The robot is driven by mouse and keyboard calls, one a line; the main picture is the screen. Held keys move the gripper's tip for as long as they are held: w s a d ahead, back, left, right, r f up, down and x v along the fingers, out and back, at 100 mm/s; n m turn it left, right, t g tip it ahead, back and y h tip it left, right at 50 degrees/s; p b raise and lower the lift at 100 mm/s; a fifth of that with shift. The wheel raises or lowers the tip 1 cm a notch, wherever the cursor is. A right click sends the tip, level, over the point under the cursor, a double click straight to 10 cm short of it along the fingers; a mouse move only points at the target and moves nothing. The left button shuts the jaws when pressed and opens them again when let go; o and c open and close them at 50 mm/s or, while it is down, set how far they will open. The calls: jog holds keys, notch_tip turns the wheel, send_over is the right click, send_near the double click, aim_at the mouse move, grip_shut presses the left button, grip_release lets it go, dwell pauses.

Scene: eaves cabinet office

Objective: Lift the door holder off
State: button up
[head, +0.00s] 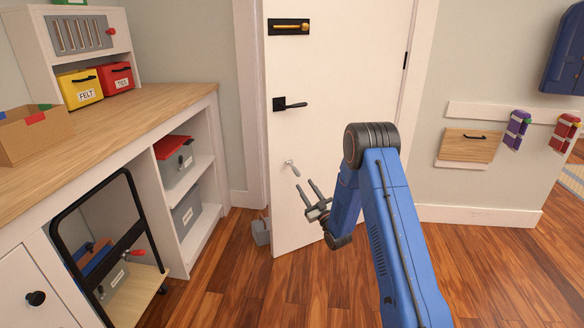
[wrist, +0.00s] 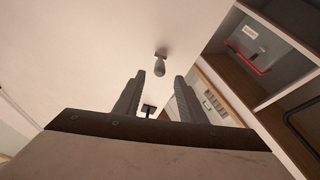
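The white door (head: 340,60) stands ajar in the head view. A small grey metal fitting with a rounded end (head: 291,168) sticks out from its lower part; it also shows in the wrist view (wrist: 160,64), beyond and between my fingertips. A grey block with a handle (head: 261,231) stands on the floor at the door's lower left edge. I cannot tell for sure which of the two is the door holder. My gripper (head: 304,184) is open and empty, just right of and below the fitting in the head view, apart from it.
A wooden wall panel (head: 466,146) hangs at the right.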

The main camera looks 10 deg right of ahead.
aim_at(294, 168)
jog(key=x, duration=1.3)
jog(key=shift+w+r, duration=0.2)
jog(key=shift+w, duration=0.1)
jog(key=shift+c, duration=0.6)
grip_shut()
